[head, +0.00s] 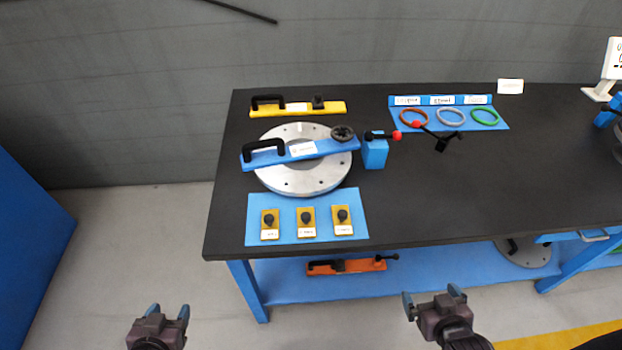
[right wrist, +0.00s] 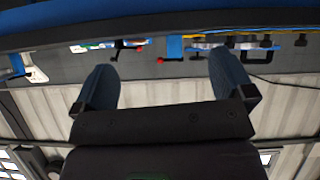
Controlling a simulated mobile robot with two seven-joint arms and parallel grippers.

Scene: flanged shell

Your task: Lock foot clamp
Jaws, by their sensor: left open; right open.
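A blue block (head: 375,154) stands on the black table at the right edge of a round grey flange (head: 325,177). A black lever with a red ball end (head: 397,135) lies across its top, pointing right. A second black lever with a red ball (head: 416,124) stands further right on a small black base (head: 442,144). A blue bar (head: 322,149) with a black handle and a round black knob lies across the flange. My left gripper (head: 169,310) and right gripper (head: 431,294) are open and empty, in front of the table and apart from everything. The right wrist view shows the open fingers too.
A yellow bar (head: 298,108) lies behind the flange. A blue mat (head: 306,233) with three knobbed yellow blocks lies in front. Red, white and green rings lie on a blue board (head: 465,128). An orange tool (head: 346,265) lies on the lower shelf. The table's middle right is clear.

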